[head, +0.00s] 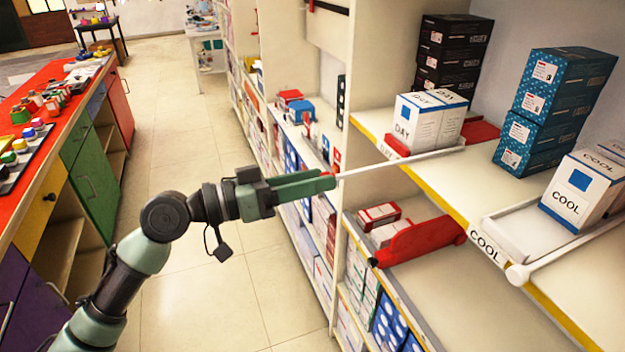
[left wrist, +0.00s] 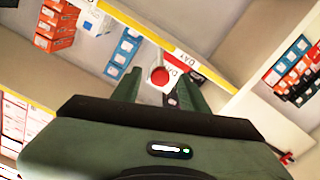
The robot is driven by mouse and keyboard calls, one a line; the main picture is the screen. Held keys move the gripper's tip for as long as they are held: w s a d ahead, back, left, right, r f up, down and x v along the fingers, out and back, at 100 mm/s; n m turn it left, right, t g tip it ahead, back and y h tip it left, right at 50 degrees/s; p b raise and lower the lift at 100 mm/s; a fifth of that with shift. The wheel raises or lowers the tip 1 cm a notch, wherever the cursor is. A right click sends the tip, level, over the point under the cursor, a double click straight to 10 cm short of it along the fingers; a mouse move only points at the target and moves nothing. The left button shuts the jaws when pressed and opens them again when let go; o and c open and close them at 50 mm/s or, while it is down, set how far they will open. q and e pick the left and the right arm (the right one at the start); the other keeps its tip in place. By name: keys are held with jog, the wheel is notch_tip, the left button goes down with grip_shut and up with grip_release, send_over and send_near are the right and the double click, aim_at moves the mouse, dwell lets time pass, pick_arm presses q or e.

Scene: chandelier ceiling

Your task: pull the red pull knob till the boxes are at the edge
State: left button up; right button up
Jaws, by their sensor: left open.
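The red pull knob (left wrist: 159,76) shows as a red disc in the left wrist view, between the two green fingers of my left gripper (head: 330,178). The gripper is open; I cannot tell whether a finger touches the knob. In the head view the fingers largely hide the knob at the end of a long white rod (head: 400,161). The rod runs back to the shelf beside the white DAY boxes (head: 418,122). These boxes stand upright close to the yellow front edge, with a red piece behind them. My right gripper is not in view.
Teal boxes (head: 548,105), black boxes (head: 452,52) and white COOL boxes (head: 584,190) stand on the same shelf. A red pusher (head: 420,241) sits on the shelf below. A colourful counter (head: 95,165) stands at left; the tiled floor (head: 195,115) between is clear.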

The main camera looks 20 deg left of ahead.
pick_arm(q)
jog(key=b+v, duration=0.3)
jog(key=v, duration=0.4)
jog(key=shift+s+a, duration=0.2)
jog(key=shift+a, duration=0.05)
